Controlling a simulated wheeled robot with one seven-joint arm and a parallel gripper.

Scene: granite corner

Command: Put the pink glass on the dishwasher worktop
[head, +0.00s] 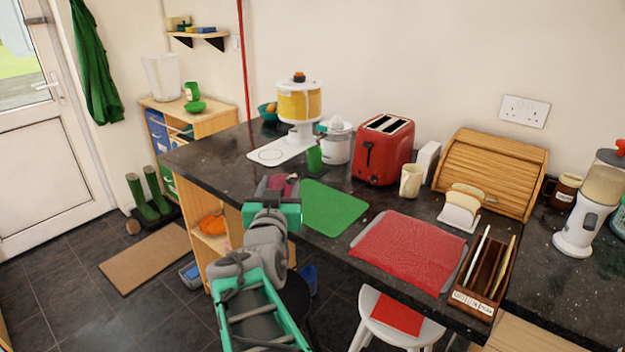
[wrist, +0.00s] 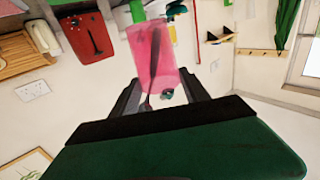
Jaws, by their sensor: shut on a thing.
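The pink glass (wrist: 151,52) is translucent and sits between the two fingers of my gripper (wrist: 160,92) in the wrist view. My gripper is shut on it. In the head view the glass (head: 281,183) shows as a small pink patch at the far end of my gripper (head: 278,194), partly hidden by it. Glass and gripper appear over the front edge of the dark granite worktop (head: 222,154), left of the green mat. I cannot tell which stretch of worktop belongs to the dishwasher.
A green mat (head: 334,208) and a red mat (head: 408,252) lie on the worktop. A white-based dispenser (head: 300,105), a green cup (head: 314,158), a red toaster (head: 383,149) and a cream mug (head: 411,180) stand behind. A cutlery tray (head: 484,274) is at right.

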